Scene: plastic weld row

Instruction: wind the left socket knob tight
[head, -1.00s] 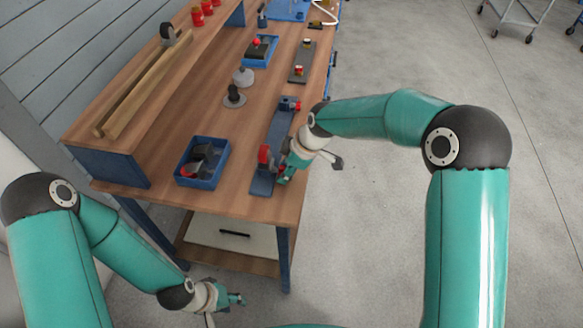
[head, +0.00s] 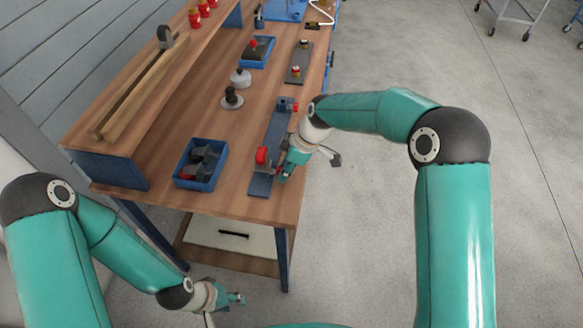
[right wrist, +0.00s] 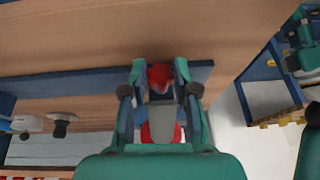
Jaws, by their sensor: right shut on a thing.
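A long grey-blue strip (head: 277,137) lies along the bench's near right edge. It carries a clamp block with a red part (head: 262,155) at its near end and a smaller blue and red fitting (head: 284,104) at its far end. My right gripper (head: 281,172) is at the near block, on its right side. In the right wrist view, the fingers (right wrist: 160,74) are shut on a red knob (right wrist: 160,77), with a grey piece (right wrist: 161,112) and another red part (right wrist: 162,132) below it in the picture. My left gripper (head: 239,299) hangs low in front of the bench, away from the strip; its jaw gap is too small to judge.
A blue bin (head: 177,183) with dark parts stands left of the strip. A dark-knobbed disc (head: 232,101) and a pale round piece (head: 241,78) stand farther back. A raised shelf (head: 120,165) runs along the left.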

